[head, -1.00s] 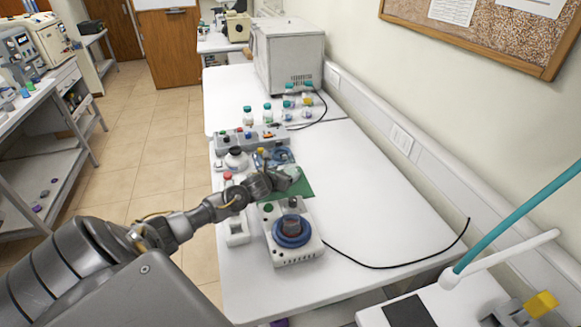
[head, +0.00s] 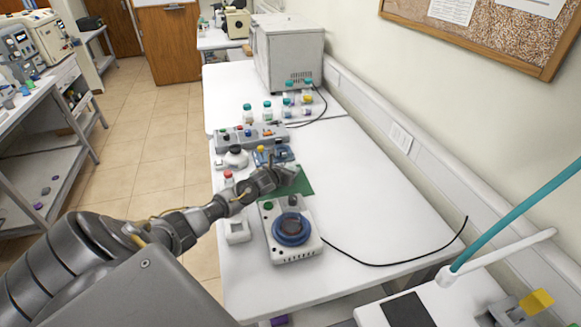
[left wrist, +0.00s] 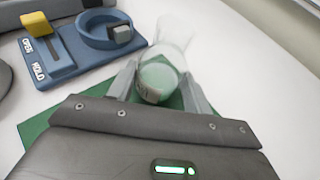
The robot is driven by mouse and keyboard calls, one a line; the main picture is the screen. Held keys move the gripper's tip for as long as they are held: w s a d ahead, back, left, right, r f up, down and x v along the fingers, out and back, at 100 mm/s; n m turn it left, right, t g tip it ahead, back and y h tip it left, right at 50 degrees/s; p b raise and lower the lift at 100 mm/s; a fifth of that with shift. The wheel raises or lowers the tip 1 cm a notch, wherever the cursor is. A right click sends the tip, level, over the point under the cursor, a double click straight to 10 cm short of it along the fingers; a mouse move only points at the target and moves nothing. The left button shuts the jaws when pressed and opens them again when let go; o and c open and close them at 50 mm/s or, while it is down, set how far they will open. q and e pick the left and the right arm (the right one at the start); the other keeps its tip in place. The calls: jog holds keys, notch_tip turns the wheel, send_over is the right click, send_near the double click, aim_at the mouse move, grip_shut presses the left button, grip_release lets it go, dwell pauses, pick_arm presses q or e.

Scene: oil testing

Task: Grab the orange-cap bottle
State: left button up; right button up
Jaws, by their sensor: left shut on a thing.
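My left gripper (head: 283,178) is low over the green mat (head: 304,183) on the white table. In the left wrist view, its fingers (left wrist: 160,84) are shut on a clear glass vessel (left wrist: 170,52), with green showing through the glass. I see no orange cap on this vessel. A small bottle with a red or orange-red cap (head: 228,178) stands to the left of the gripper, apart from it. Whether this is the orange-cap bottle I cannot tell. My right gripper is not in view.
A hotplate with a blue ring (head: 292,228) is in front of the gripper. A blue holder with a yellow knob (left wrist: 38,24) is beside it. Several teal-capped bottles (head: 267,110) stand farther back. The table's right side is clear except for a black cable (head: 400,263).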

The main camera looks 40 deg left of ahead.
aim_at(288, 162)
pick_arm(q)
jog(key=shift+r, duration=0.15)
jog(key=shift+r+b, duration=0.25)
jog(key=shift+b, duration=0.1)
notch_tip(288, 162, up, 2)
jog(key=shift+s+a+r+b, duration=0.15)
jog(key=shift+r+b, duration=0.1)
jog(key=shift+b, duration=0.6)
jog(key=s+a+r+b, duration=0.4)
jog(key=s+r, duration=0.5)
jog(key=s, duration=0.3)
jog(key=shift+s+a+r, duration=0.4)
jog(key=shift+a, duration=0.05)
